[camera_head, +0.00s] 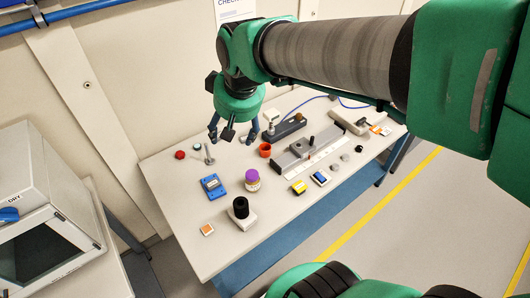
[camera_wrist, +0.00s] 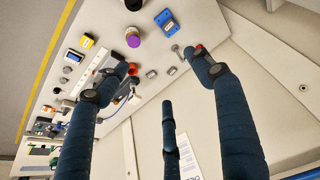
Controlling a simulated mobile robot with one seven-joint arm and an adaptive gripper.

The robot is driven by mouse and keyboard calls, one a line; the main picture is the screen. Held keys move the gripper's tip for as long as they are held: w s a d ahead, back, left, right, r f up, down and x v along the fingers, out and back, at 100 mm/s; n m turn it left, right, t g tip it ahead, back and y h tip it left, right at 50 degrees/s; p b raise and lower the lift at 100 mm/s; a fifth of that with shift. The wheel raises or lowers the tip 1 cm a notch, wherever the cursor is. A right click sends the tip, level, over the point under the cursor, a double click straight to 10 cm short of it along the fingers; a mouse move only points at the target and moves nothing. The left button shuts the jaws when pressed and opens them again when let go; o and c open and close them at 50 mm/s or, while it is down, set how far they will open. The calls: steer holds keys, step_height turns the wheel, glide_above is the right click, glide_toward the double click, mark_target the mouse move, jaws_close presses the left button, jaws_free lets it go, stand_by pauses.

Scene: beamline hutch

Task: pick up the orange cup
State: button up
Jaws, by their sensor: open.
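The orange cup (camera_head: 265,150) stands upright on the grey-white table (camera_head: 165,178), between the purple-lidded jar (camera_head: 252,180) and a long grey rail fixture (camera_head: 300,152). My gripper (camera_head: 233,133) hangs above the back part of the table, up and left of the cup in the head view. It points down with its fingers spread and nothing between them. There, a small orange-red patch beside the left finger may be the cup, mostly hidden by that finger.
Near the cup are a blue device (camera_head: 212,187), a black-topped white item (camera_head: 241,213), a red knob (camera_head: 180,154) and a small metal post (camera_head: 208,155). A grey fixture with a blue cable (camera_head: 285,129) stands behind it. The wall closes the back; open floor lies in front.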

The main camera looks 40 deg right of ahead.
steer(key=w+d+f+m+g, duration=0.1)
steer(key=w+d+f+g, duration=0.1)
steer(key=w+d+f, duration=1.85)
steer(key=d+f, duration=0.6)
steer(key=f, duration=0.5)
steer(key=shift+d+m+g+b, duration=0.3)
steer(key=shift+d+m+b, duration=0.1)
steer(key=shift+b, duration=0.05)
steer(key=shift+f, duration=0.1)
steer(key=f, duration=0.2)
steer(key=f+b, duration=0.1)
steer(key=f, duration=0.1)
steer(key=w+f, duration=0.1)
steer(key=f, duration=0.2)
steer(key=shift+w+d+f, duration=0.1)
steer(key=shift+w+f, duration=0.1)
steer(key=shift+f, duration=0.4)
steer(key=shift+f, duration=0.1)
